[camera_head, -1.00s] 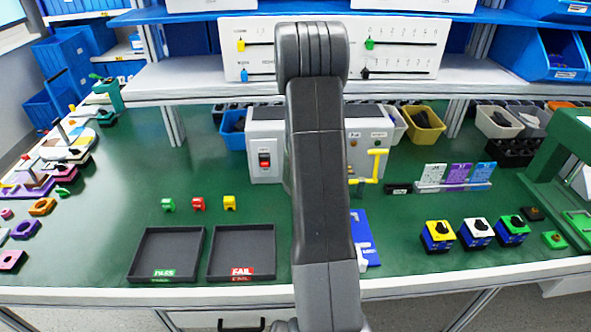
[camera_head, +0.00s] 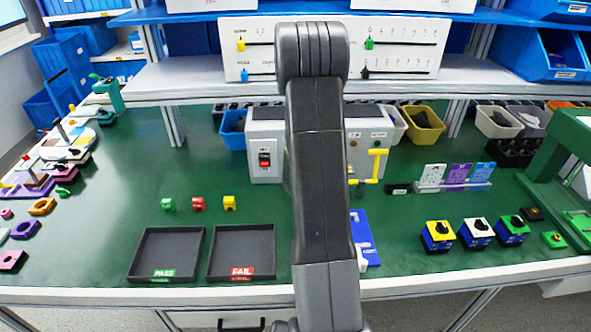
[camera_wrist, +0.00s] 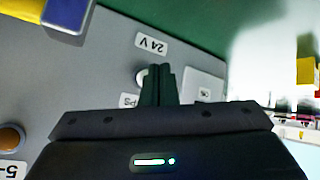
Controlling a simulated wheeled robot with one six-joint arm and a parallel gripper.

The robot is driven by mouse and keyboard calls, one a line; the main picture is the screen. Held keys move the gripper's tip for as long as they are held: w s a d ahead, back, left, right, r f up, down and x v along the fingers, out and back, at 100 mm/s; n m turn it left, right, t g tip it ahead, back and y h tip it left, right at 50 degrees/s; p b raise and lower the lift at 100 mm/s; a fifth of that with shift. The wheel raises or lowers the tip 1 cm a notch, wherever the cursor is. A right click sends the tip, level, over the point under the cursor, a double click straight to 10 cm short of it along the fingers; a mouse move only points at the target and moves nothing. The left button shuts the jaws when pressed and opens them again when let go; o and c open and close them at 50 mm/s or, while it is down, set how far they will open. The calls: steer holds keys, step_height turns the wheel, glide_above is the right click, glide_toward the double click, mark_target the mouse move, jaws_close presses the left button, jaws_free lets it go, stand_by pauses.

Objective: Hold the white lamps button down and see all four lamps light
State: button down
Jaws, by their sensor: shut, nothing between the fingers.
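A grey control box (camera_head: 262,130) stands at the back of the green bench, its middle hidden by my arm. In the wrist view its grey panel (camera_wrist: 95,75) appears close up and tilted. A round whitish part, perhaps the white button (camera_wrist: 140,76), shows at the left edge of my fingers, partly covered by them. My gripper (camera_wrist: 158,72) is shut and empty, its fingertips at or just over the panel beside that part. I cannot tell whether they touch or press it. The gripper is hidden behind my arm in the head view. I cannot make out four lamps or whether any is lit.
The box carries a red switch (camera_head: 265,159) and a yellow crank handle (camera_head: 377,165). An amber round part (camera_wrist: 12,138) and a "24 V" label (camera_wrist: 151,46) are on the panel. Two dark trays (camera_head: 167,232) and a yellow-topped switch block (camera_head: 437,236) sit near the front.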

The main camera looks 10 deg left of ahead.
steer(key=shift+w, duration=0.15)
steer(key=shift+w+a, duration=0.1)
steer(key=shift+w, duration=0.15)
steer(key=shift+w+a, duration=0.15)
steer(key=shift+w, duration=0.25)
stand_by(1.9)
steer(key=shift+s, duration=0.1)
stand_by(1.8)
steer(key=shift+s+d, duration=0.25)
steer(key=shift+s, duration=0.45)
steer(key=shift+b, duration=0.3)
steer(key=shift+s+d+f+b, duration=0.1)
steer(key=shift+s+d+b, duration=0.15)
steer(key=shift+s+b, duration=0.45)
steer(key=shift+s+d+f+b, duration=0.1)
steer(key=shift+s+d+b, duration=0.2)
steer(key=shift+s, duration=0.7)
steer(key=shift+s+d+r, duration=0.15)
steer(key=shift+s+r, duration=0.05)
steer(key=shift+s, duration=0.5)
steer(key=shift+w, duration=0.1)
